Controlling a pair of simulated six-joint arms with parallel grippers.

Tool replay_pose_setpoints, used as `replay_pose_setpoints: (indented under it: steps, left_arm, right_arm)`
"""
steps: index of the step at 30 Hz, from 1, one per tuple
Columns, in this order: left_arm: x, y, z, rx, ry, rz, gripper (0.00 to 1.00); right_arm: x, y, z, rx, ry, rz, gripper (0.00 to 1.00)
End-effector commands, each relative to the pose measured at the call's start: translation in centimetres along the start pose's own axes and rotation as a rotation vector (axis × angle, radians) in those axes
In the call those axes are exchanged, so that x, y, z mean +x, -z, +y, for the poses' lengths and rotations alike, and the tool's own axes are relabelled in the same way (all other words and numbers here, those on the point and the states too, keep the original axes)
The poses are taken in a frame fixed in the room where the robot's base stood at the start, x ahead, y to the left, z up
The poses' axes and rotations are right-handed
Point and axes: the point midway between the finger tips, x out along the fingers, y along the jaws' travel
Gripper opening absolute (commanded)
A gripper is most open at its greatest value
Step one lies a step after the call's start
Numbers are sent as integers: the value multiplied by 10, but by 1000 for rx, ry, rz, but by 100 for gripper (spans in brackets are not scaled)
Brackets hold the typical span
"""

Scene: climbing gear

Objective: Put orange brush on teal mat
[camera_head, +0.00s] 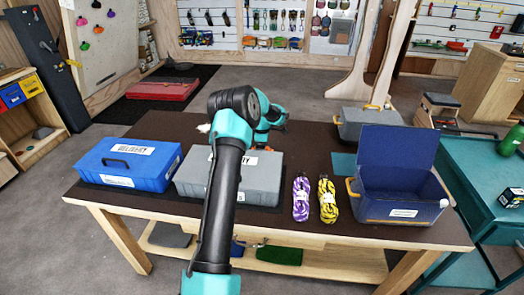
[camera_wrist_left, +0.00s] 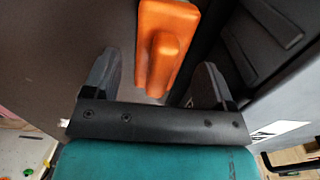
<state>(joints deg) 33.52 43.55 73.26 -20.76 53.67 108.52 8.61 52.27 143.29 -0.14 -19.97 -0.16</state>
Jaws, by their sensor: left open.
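The orange brush (camera_wrist_left: 165,45) shows in the wrist view, lying on the dark table beside a grey case. My open left gripper (camera_wrist_left: 159,62) has a finger on each side of its near end, with gaps between. I cannot tell how far above it the fingers are. In the head view, my left arm hides most of that spot; a small orange patch (camera_head: 268,148) shows behind the grey toolbox. The teal mat (camera_head: 343,164) lies right of there, partly hidden behind the open blue box. My right gripper is not in view.
A closed blue toolbox (camera_head: 128,166) and a grey toolbox (camera_head: 262,180) stand on the left half of the table (camera_head: 290,222). A purple rope (camera_head: 301,199), a yellow rope (camera_head: 327,201) and the open blue box (camera_head: 400,205) are on the right. Another grey case (camera_head: 368,124) stands at the back.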

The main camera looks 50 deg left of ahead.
Motion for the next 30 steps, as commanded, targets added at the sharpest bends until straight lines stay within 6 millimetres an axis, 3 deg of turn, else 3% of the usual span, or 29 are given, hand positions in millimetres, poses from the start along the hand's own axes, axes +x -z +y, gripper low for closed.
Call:
replay_pose_setpoints:
  steps: [15, 21, 30]
  left_arm:
    - [-90, 0, 0, 0, -2, 0, 78]
    - [-102, 0, 0, 0, 0, 0, 78]
    - [-102, 0, 0, 0, 0, 0, 78]
  right_arm:
    - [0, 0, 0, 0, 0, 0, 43]
    - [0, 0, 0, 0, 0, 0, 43]
    - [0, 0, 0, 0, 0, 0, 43]
